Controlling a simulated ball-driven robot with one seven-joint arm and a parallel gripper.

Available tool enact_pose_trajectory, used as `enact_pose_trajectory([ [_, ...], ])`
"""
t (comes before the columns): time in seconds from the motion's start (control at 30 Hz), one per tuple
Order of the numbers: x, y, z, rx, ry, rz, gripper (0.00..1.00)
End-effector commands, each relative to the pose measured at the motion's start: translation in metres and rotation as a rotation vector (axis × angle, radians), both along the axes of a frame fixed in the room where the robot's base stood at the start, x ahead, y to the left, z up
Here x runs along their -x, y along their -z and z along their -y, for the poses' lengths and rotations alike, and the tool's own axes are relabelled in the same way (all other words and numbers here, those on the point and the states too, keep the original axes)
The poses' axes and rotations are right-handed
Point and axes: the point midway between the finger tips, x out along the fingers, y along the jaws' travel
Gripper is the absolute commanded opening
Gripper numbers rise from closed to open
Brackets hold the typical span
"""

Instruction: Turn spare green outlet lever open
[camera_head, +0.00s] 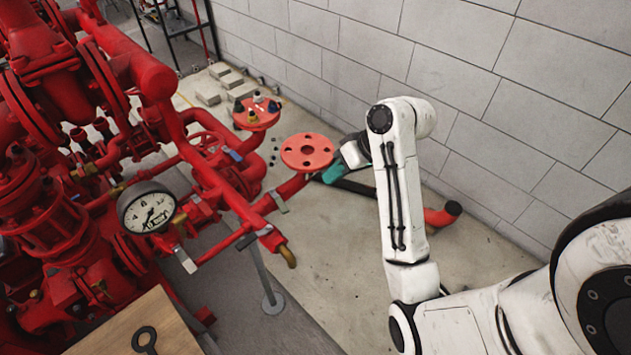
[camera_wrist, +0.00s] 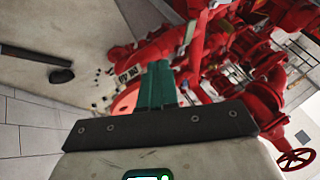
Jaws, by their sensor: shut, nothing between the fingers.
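A pale grey-green lever (camera_head: 278,203) sits on the red outlet pipe just below and left of the round red flange (camera_head: 307,151) in the head view. In the wrist view a narrow green lever (camera_wrist: 189,33) shows just beyond the fingertips; I cannot tell for sure that it is the same one. My gripper (camera_head: 331,173) is at the right side of the flange, to the right of and a little above the lever in the picture. Its teal fingers (camera_wrist: 156,76) are together and empty. They partly hide the flange (camera_wrist: 125,100) in the wrist view.
Red pump pipework with a pressure gauge (camera_head: 147,208) fills the left. A second red flange (camera_head: 256,113) holds small fittings. A wooden board (camera_head: 120,325) with a dark key-like piece is at lower left. A block wall (camera_head: 480,100) stands behind my arm. Concrete floor is open below the pipes.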

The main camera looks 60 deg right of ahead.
Motion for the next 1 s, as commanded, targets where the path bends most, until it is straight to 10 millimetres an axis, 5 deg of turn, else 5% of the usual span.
enact_pose_trajectory([
  [0.47,-0.050,0.074,-0.020,-0.003,-0.002,-0.003,0.00],
  [0.7,-0.066,0.071,-0.047,-0.002,-0.001,0.000,0.00],
  [1.0,-0.070,0.071,-0.053,-0.002,0.000,0.002,0.00],
])
